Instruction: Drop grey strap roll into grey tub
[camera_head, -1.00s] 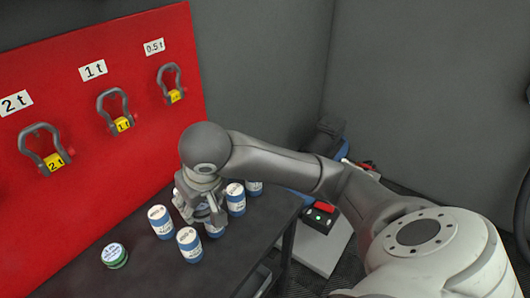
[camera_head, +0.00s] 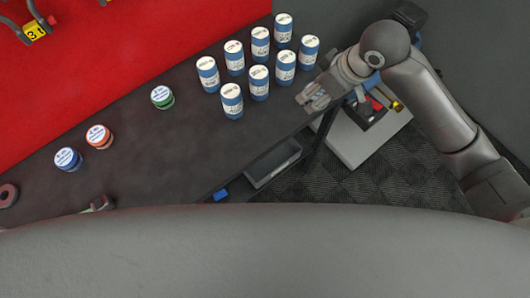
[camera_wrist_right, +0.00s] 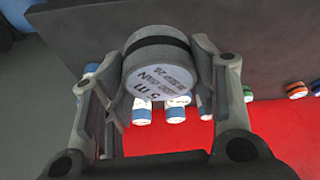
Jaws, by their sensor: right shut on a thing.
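The grey strap roll (camera_wrist_right: 160,78), a short grey cylinder with a dark band and a white printed "5 m" label, is between the fingers of my right gripper in the right wrist view. My right gripper (camera_wrist_right: 160,85) is shut on it. In the head view my right gripper (camera_head: 318,98) is just off the bench's right edge, beside the blue-and-white cylinders; the roll is hard to make out there. A grey open tub (camera_head: 273,165) is low by the bench's front edge, to the lower left of the gripper. My left gripper is not in view.
Several blue-and-white cylinders (camera_head: 232,98) stand on the dark bench (camera_head: 150,150). Green (camera_head: 162,97), orange (camera_head: 99,136) and blue (camera_head: 68,159) rolls lie farther left. A white box (camera_head: 365,140) with a dark device on it stands on the floor at the right.

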